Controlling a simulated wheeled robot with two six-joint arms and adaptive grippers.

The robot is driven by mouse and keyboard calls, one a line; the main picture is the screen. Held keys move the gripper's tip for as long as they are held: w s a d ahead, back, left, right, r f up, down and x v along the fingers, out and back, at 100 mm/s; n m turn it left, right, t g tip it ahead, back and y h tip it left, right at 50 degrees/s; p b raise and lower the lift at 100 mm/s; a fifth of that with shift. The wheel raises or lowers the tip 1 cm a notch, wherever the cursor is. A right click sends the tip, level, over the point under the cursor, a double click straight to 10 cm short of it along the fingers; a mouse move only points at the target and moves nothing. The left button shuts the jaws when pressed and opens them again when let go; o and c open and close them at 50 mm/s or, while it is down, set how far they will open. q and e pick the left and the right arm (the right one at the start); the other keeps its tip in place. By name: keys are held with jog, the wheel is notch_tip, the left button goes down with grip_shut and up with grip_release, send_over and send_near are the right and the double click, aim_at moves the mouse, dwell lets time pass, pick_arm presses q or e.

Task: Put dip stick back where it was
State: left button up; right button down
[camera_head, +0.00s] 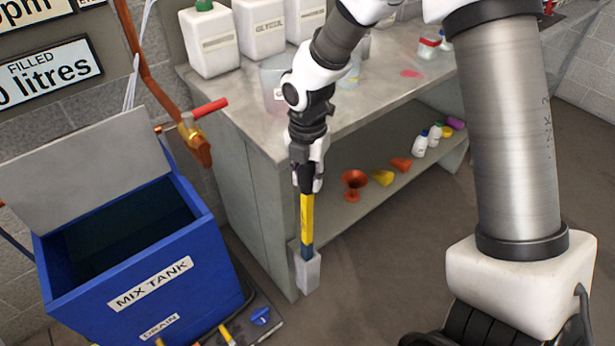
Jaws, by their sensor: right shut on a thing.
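The dip stick (306,222) is a flat yellow and dark stick, held upright by my right gripper (307,182). The gripper is shut around its upper end, in front of the bench's near corner. The stick's lower end meets the top of a small light grey holder (306,272) at the bench's leg. It appears to be inside the holder's mouth, but how deep is hidden. My left gripper is not in view.
The blue mix tank (150,290) stands open at left, its lid (75,175) raised. A red-handled valve (205,110) is above it. The grey bench (375,112) carries white jugs (262,28); its lower shelf holds orange funnels (354,184) and small bottles. Floor at right is clear.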

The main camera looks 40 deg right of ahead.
jog(key=shift+s+r, duration=0.1)
jog(key=c, duration=0.8)
grip_release()
notch_tip(320, 180, up, 12)
jog(key=shift+r+p, duration=0.1)
jog(key=shift+p, duration=1.1)
